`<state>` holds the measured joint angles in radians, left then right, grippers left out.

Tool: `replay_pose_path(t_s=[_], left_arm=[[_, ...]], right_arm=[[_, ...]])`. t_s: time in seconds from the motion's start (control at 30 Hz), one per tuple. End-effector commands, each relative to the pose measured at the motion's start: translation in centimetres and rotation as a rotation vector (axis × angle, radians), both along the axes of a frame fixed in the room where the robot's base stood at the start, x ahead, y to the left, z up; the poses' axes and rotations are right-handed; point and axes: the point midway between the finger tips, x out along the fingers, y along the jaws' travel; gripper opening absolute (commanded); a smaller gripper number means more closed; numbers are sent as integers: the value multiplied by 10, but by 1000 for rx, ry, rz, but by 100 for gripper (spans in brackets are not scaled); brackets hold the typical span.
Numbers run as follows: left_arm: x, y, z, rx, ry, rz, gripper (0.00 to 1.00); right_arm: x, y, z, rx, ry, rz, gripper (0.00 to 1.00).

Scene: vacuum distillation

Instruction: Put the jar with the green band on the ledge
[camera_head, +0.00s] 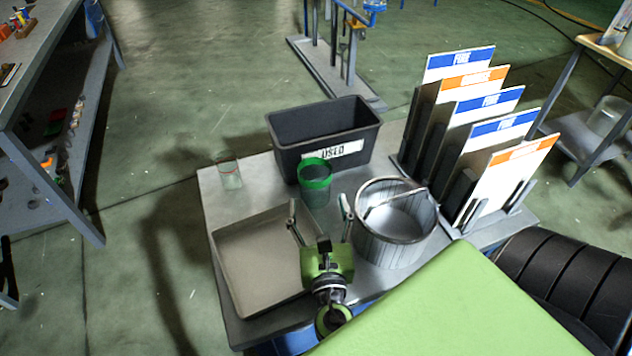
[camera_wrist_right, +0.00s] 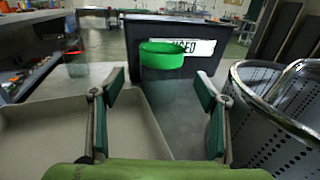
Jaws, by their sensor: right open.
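The jar with the green band (camera_head: 316,174) is a clear glass jar standing upright on the grey table, in front of the black bin. It also shows in the right wrist view (camera_wrist_right: 162,56), straight ahead between my fingers. My right gripper (camera_head: 319,210) is open and empty just on the near side of the jar, its two fingers spread to either side; I see no contact. It also shows in the right wrist view (camera_wrist_right: 160,84). I cannot tell which surface is the ledge. My left gripper is not in view.
A black bin labelled USED (camera_head: 290,146) stands behind the jar. A perforated metal basket (camera_head: 395,250) is close on the right, a shallow tray (camera_head: 228,278) on the left. Another clear jar (camera_head: 230,176) stands far left; a rack of labelled boards (camera_head: 518,176) is at right.

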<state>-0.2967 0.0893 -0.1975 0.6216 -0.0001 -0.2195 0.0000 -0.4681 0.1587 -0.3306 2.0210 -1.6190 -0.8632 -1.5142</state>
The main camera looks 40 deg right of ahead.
Motion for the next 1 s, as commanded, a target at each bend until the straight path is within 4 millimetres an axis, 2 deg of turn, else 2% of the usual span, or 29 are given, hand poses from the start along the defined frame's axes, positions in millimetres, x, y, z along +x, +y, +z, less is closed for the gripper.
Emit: replay_pose_path(t_s=[0.07,0.17,0.33,0.43,0.6,0.93,0.97,1.0], left_arm=[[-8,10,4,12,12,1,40],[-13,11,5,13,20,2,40],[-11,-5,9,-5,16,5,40],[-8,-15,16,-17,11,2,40],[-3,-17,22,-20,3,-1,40],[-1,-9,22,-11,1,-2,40],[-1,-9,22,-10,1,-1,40],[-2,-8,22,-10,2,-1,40]], right_arm=[[13,-7,3,-3,-3,-1,68],[23,-12,2,-2,-1,0,68],[32,-18,4,0,-1,-1,68],[44,-25,10,-1,-3,-1,68],[65,-36,11,-1,0,-1,68],[72,-40,9,0,0,0,68],[72,-40,9,0,0,0,62],[72,-40,9,0,0,0,52]])
